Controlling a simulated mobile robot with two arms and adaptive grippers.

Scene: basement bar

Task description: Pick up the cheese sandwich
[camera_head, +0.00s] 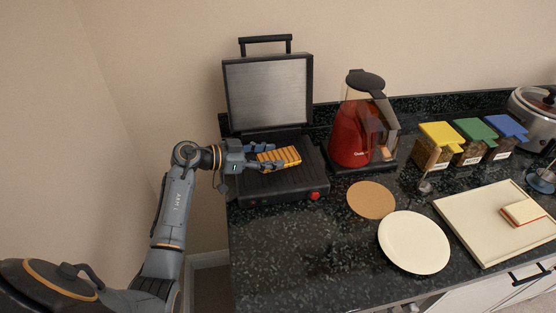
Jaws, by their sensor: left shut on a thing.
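A grilled sandwich (285,155), golden with dark stripes, is over the lower plate of the open panini press (305,182). My left gripper (268,158) reaches in from the left and is shut on the sandwich at its left side. I cannot tell whether the sandwich touches the plate. A second, pale sandwich-like item with a reddish edge (524,212) lies on the cream cutting board (487,232) at the right. My right gripper is not in view.
The press lid (268,92) stands open behind my left gripper. A red blender-like jug (358,125) stands right of the press. A round cork mat (371,200) and a white plate (414,243) lie in front. Yellow, green and blue-lidded containers (474,140) stand behind the board. The front left counter is clear.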

